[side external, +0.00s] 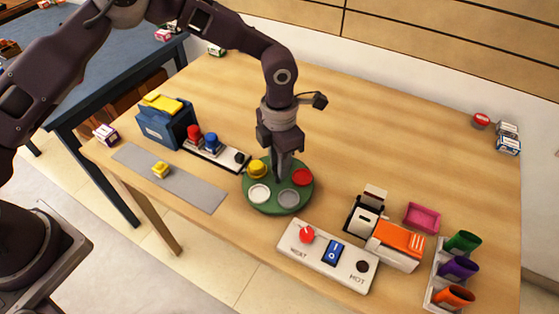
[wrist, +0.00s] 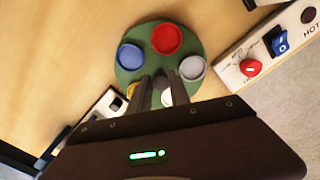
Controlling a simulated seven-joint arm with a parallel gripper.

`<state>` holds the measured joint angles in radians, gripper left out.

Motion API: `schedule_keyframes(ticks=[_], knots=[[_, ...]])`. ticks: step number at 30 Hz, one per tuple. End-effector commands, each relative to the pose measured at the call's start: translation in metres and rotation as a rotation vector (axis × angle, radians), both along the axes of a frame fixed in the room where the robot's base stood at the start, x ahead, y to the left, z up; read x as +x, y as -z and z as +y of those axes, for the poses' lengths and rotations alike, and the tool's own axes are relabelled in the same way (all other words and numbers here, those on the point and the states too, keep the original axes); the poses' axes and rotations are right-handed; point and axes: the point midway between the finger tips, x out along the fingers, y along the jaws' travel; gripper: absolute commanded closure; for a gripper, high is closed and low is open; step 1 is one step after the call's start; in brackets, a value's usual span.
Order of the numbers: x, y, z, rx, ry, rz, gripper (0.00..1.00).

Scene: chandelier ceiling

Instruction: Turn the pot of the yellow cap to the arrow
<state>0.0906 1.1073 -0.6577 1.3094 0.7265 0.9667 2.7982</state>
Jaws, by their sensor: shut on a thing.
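A round green turntable (side external: 276,207) lies on the wooden table and carries several round pots. The yellow-capped pot (side external: 257,169) stands at its back left in the side view. The white pot (side external: 259,194) is at the front left, the grey pot (side external: 289,198) at the front right and the red pot (side external: 302,177) at the right. A blue pot (wrist: 131,56) shows in the wrist view. I cannot make out an arrow.
A white panel (side external: 320,265) with a red knob and blue switch stands close in front. Left are a black strip (side external: 222,157) with red and blue buttons, and a blue box (side external: 166,122). Right are an orange-topped device (side external: 399,240) and coloured cups (side external: 457,266).

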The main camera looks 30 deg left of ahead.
Motion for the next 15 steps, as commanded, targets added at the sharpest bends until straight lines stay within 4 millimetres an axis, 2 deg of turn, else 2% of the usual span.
schedule_keyframes(ticks=[12, 13, 15], knots=[[0.0016, -0.0019, -0.0008, -0.003, 0.002, -0.005, 1.00], [0.0016, -0.0019, -0.0008, -0.003, 0.002, -0.005, 0.73], [0.0014, -0.0016, -0.0006, -0.003, 0.002, -0.004, 0.59]])
